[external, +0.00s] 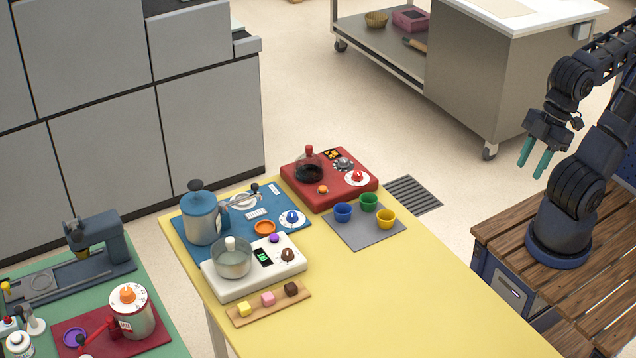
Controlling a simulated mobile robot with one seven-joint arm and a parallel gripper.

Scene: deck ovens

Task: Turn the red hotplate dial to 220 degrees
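The red hotplate (330,201) sits at the far end of the yellow table. On its top right is a red dial (357,176) on a white disc; its marks are too small to read. A dark glass flask (308,171) with a red top stands on the hotplate's left part. My gripper (531,170) has two teal fingers, held apart and empty. It hangs in the air at the right, well away from the hotplate.
Blue (343,212), green (369,202) and yellow (386,219) cups stand on a grey mat (365,238) before the hotplate. A blue pot (200,220) and white hotplate (258,285) are left. The yellow table's right part (420,310) is clear.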

